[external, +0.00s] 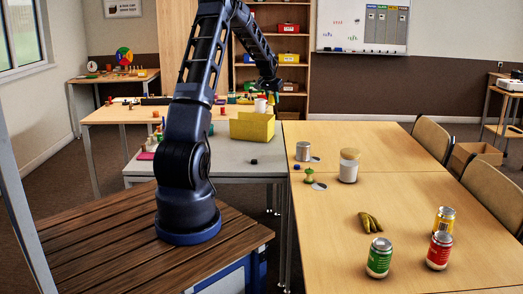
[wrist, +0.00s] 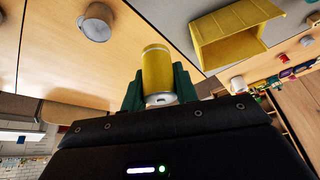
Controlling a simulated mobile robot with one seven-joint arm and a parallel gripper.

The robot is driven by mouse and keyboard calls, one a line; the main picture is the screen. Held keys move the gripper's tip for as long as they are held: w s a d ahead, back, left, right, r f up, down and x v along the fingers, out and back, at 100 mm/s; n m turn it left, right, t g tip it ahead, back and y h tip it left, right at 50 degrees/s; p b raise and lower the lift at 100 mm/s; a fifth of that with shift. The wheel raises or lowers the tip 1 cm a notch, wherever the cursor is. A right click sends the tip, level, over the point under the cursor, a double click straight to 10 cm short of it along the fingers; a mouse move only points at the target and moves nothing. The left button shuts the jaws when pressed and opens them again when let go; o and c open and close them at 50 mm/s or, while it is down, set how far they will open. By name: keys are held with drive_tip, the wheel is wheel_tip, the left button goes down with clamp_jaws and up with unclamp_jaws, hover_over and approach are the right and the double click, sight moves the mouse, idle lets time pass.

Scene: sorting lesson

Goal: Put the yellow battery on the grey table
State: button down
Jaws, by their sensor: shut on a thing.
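My gripper (external: 268,94) is up in the air in the external view, in front of the shelf and just above the yellow box as seen there. In the wrist view its green fingers (wrist: 160,84) are shut on the yellow battery (wrist: 157,68), a yellow cylinder with a silver end. The battery is too small to make out clearly in the external view. The grey table (external: 217,154) is left of the wooden tables; its bare top (wrist: 178,22) shows beyond the battery in the wrist view.
An open yellow box (external: 252,127) and a small black disc (external: 254,161) are on the grey table. A metal can (external: 303,152), a lidded white jar (external: 348,172), bananas (external: 370,222) and several drink cans are on the wooden table (external: 330,245). The grey table's front part has free room.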

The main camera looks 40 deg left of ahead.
drive_tip(key=s+a+n+y, duration=0.15)
drive_tip(key=s+a, duration=0.25)
drive_tip(key=a, duration=0.7)
drive_tip(key=s+a+n, duration=0.2)
drive_tip(key=s+a, duration=0.3)
drive_tip(key=a, duration=0.5)
drive_tip(key=s+a+n, duration=0.2)
drive_tip(key=s+a, duration=0.2)
drive_tip(key=a, duration=0.7)
drive_tip(key=s+a+n+g+y, duration=0.15)
drive_tip(key=s+a+n, duration=0.25)
drive_tip(key=s+a, duration=1.9)
drive_tip(key=shift+g, duration=0.25)
drive_tip(key=shift+w+d+f, duration=0.1)
drive_tip(key=shift+d+f, duration=0.05)
drive_tip(key=shift+f, duration=4.25)
drive_tip(key=shift+d+f, duration=0.1)
drive_tip(key=shift+f, duration=4.25)
drive_tip(key=shift+w+d+f, duration=0.1)
drive_tip(key=shift+d+f, duration=0.05)
drive_tip(key=shift+f, duration=4.25)
drive_tip(key=shift+f, duration=0.4)
drive_tip(key=c, duration=1)
unclamp_jaws()
